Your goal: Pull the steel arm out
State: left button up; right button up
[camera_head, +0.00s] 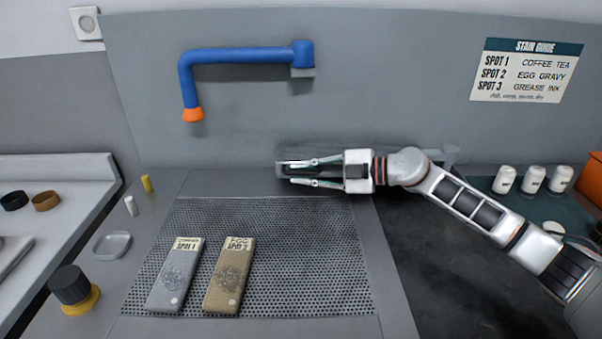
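A grey steel piece, which looks like the steel arm (283,171), lies low along the back panel, just above the perforated board. Most of it is hidden behind my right gripper and arm. My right gripper (292,173) comes in from the right and points left. Its two fingers are spread, one above the other, with their tips at the left end of the steel piece. I cannot tell whether they touch it. My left gripper is not in view.
A blue arm (245,54) with an orange nozzle (193,114) hangs from the back panel. The perforated board (310,260) holds a grey swatch (174,275) and a brown swatch (229,276); its right part is clear. White bottles (532,180) stand far right.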

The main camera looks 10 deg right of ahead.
jog(key=shift+w+a, duration=0.15)
jog(key=shift+a, duration=0.05)
grip_shut()
